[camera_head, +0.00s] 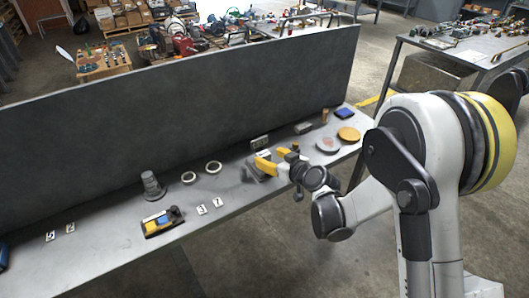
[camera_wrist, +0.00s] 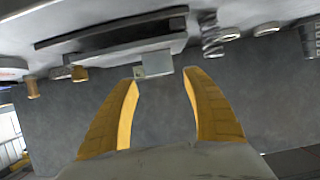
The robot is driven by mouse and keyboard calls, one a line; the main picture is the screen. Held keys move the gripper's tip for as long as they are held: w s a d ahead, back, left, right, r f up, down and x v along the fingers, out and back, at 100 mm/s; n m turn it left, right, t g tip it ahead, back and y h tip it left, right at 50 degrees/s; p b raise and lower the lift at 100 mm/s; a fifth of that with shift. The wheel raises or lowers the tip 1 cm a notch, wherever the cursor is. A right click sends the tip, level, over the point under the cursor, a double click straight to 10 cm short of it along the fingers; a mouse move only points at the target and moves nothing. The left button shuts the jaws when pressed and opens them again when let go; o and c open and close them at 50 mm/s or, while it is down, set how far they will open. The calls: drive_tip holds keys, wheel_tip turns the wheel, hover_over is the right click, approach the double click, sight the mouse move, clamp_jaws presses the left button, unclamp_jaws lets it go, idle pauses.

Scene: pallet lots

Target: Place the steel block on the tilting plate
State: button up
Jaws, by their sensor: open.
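My gripper (camera_head: 262,166) has yellow fingers and is low over the middle of the bench, open. In the wrist view my gripper (camera_wrist: 160,82) has a wide gap between its fingertips. A small grey block (camera_wrist: 153,65) with a pale face shows just beyond that gap, not gripped. In the head view a grey block (camera_head: 260,142) stands just behind the fingers, and another grey block (camera_head: 303,127) lies farther right. I cannot tell which is the steel block. A grey round plate (camera_head: 327,146) with a pinkish middle lies right of my gripper; I cannot tell whether it tilts.
An orange disc (camera_head: 348,134), a brass-coloured cylinder (camera_head: 325,115) and a blue item (camera_head: 345,112) are at the right end. Left are two rings (camera_head: 189,178), a grey stepped cone (camera_head: 152,187) and a tray with coloured pieces (camera_head: 158,229). A tall dark panel (camera_head: 180,115) backs the bench.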

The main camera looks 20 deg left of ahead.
drive_tip(key=s+d+r+m+h+p, duration=0.1)
drive_tip(key=s+d+r+m+h, duration=0.1)
drive_tip(key=s+d+r, duration=0.45)
drive_tip(key=s+d+r+m+h, duration=0.1)
drive_tip(key=s+d+r, duration=0.15)
drive_tip(key=d, duration=0.65)
drive_tip(key=s+d+r+m+h+p, duration=0.1)
drive_tip(key=s+d+r+m+h, duration=0.15)
drive_tip(key=d+r, duration=0.4)
drive_tip(key=s+d+m+g+h, duration=0.1)
drive_tip(key=s+d+m+h, duration=0.3)
drive_tip(key=s+d, duration=1.1)
drive_tip(key=shift+s+d+r+g+h, duration=0.3)
drive_tip(key=shift+s+d+g+h, duration=0.15)
drive_tip(key=shift+s, duration=0.25)
drive_tip(key=shift+a+m, duration=0.1)
drive_tip(key=shift+m, duration=0.15)
